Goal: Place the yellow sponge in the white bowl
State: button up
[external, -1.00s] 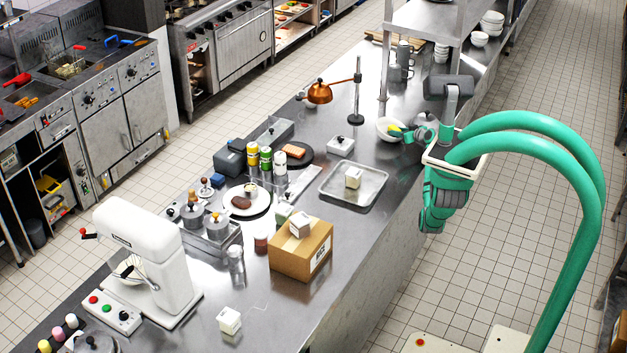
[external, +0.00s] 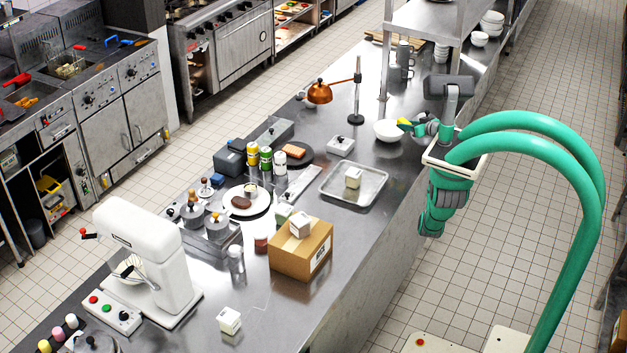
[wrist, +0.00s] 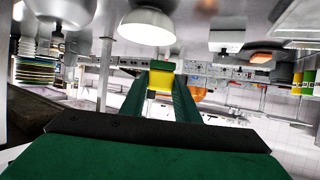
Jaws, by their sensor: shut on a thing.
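The yellow sponge (external: 403,122) is held in my gripper (external: 409,125), beside the right rim of the white bowl (external: 386,133) and a little higher in the external view. In the wrist view the sponge (wrist: 161,80) shows yellow with a green face, between the two green fingers (wrist: 160,88), which are shut on it. The bowl (wrist: 147,28) shows there near the top, apart from the sponge. The wrist picture is upside down, with the counter along its top. The bowl stands upright on the steel counter; its inside is mostly hidden.
A copper heat lamp (external: 320,93) on a post stands behind and left of the bowl. A steel shelf post (external: 384,65) rises behind it. A metal tray (external: 375,190) with a small white box lies in front.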

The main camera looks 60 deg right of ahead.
jog(key=w+a+r+y, duration=0.1)
jog(key=a+r, duration=0.2)
jog(key=shift+n, duration=0.4)
jog(key=w+d+f, duration=0.4)
jog(key=d+f, duration=0.1)
jog(key=w+d+f, duration=0.4)
jog(key=w+d, duration=0.1)
jog(key=shift+w+f, duration=0.2)
jog(key=shift+f, duration=0.2)
jog(key=shift+d+f, duration=0.1)
jog(key=shift+f, duration=1.5)
jog(key=shift+f, duration=0.4)
jog(key=shift+f, duration=0.15)
